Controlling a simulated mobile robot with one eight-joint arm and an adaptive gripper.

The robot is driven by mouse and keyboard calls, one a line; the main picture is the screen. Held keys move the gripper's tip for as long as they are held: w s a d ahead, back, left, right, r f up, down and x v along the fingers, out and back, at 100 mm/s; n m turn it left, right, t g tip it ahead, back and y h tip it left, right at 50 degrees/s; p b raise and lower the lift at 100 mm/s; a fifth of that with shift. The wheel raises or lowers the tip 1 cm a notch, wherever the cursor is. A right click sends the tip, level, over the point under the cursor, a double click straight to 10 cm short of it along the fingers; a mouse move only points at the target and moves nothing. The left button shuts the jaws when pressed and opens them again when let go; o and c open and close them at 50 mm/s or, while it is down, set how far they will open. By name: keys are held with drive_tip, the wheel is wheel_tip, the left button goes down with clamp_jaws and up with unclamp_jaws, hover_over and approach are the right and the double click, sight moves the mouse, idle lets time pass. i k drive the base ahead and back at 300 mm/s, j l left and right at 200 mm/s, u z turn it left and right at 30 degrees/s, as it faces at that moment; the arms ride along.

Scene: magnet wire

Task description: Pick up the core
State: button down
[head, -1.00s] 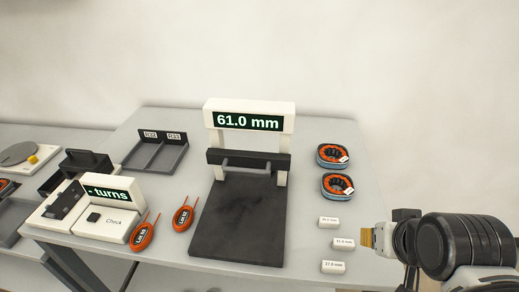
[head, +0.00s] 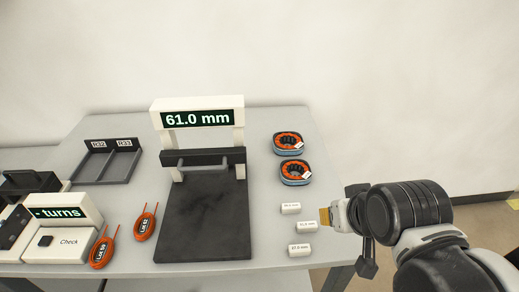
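My gripper (head: 326,217) comes in from the right in the head view, its tan tip just right of the small white cylinders. Whether its fingers are apart or together cannot be told from this side. No piece is clearly held. Three white labelled cylinders lie in a column at the table's right front: a back one (head: 290,208), a middle one (head: 307,227) nearest my gripper, and a front one (head: 299,250). Two ring-shaped orange-and-black wound parts, a back one (head: 288,144) and a front one (head: 295,172), sit in blue-grey holders behind them. Which piece is the core is not marked.
A dark measuring stand (head: 203,220) with a "61.0 mm" display (head: 198,118) fills the table's middle. Two orange tagged coils (head: 145,222) (head: 102,248), a turns checker (head: 62,213) and a two-bay tray (head: 107,161) stand left. The table's right edge is close to my gripper.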

sight(296, 148)
drive_tip(key=k+l+u, duration=0.25)
drive_tip(key=l, duration=0.15)
drive_tip(key=l+u, duration=0.25)
drive_tip(key=l, duration=0.15)
drive_tip(key=k+l+u, duration=0.25)
drive_tip(key=i+l+u, duration=0.15)
drive_tip(key=l+u, duration=0.25)
drive_tip(key=i+l+u, duration=0.1)
drive_tip(key=l+u, duration=0.25)
drive_tip(key=l, duration=0.25)
drive_tip(key=l+u, duration=0.8)
drive_tip(key=l, duration=0.25)
drive_tip(key=i+l+u, duration=0.5)
drive_tip(key=l, duration=0.25)
drive_tip(key=k, duration=0.05)
